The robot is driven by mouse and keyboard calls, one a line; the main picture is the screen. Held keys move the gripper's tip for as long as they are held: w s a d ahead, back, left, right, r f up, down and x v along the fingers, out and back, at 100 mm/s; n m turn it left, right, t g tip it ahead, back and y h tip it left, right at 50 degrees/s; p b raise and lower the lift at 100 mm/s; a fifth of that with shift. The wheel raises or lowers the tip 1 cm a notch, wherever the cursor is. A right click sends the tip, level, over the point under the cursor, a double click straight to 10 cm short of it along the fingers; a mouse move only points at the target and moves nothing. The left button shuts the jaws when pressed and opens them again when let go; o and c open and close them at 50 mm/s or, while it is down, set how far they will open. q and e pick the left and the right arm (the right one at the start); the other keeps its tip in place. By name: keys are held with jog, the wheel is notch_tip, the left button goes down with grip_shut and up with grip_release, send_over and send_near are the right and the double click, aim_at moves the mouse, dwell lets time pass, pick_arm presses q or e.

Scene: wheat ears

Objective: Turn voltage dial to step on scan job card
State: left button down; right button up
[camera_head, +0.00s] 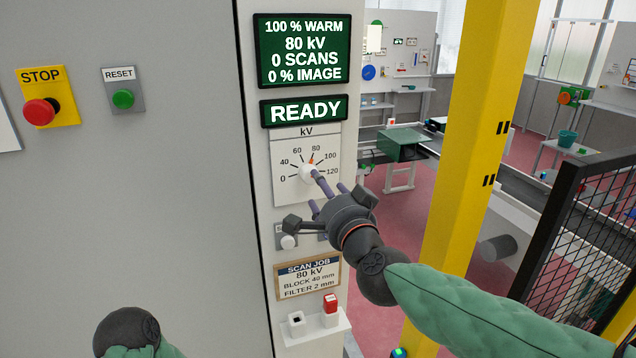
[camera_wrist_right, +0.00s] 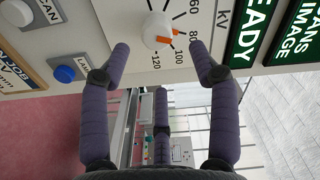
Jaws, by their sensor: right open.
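The voltage dial (camera_head: 308,172) is a white knob on a white kV scale plate, marked 0 to 120. Its orange pointer stands at about 80. In the right wrist view the knob (camera_wrist_right: 157,30) is ahead of my fingers, its orange mark near 80. The scan job card (camera_head: 308,275) reads 80 kV, block 40 mm, filter 2 mm. The green display (camera_head: 304,50) reads 80 kV, 0 scans. My right gripper (camera_head: 325,191) is open in front of the dial, its fingers spread and a gap showing beside the knob. My left gripper is out of view; only a dark arm joint shows lower left.
A READY sign (camera_head: 304,111) sits above the dial. Below are a button (camera_head: 288,241), partly hidden neighbours, and a small shelf (camera_head: 313,328) with a red block (camera_head: 331,304). STOP (camera_head: 40,112) and RESET (camera_head: 123,98) buttons are left. A yellow post (camera_head: 480,130) stands right.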

jog(key=shift+v, duration=2.65)
jog(key=w+f+n+g+h, duration=0.1)
jog(key=w+f+g, duration=0.15)
jog(key=f, duration=0.85)
jog(key=w+f+n+g+h, duration=0.1)
jog(key=w+f+n+g, duration=0.15)
jog(key=f, duration=0.85)
jog(key=s+d+f+g, duration=0.1)
jog(key=d+f+g, duration=0.1)
jog(key=f, duration=0.8)
jog(key=s+d+f+g, duration=0.1)
jog(key=s+d+f, duration=0.1)
jog(key=f, duration=0.8)
jog(key=s+d+f+n+g, duration=0.1)
jog(key=s+f+g, duration=0.1)
jog(key=s+f, duration=0.45)
jog(key=s+d+f+n+g, duration=0.1)
jog(key=s+f+n+g, duration=0.2)
jog(key=f, duration=0.7)
jog(key=s+f+g, duration=0.2)
jog(key=s+f, duration=0.2)
jog(key=s, duration=0.3)
jog(key=s+f+g, duration=0.1)
jog(key=s+f, duration=0.4)
jog(key=s, duration=0.3)
jog(key=shift+a+f+g, duration=0.15)
jog(key=shift+f+g, duration=0.2)
jog(key=shift+g, duration=0.05)
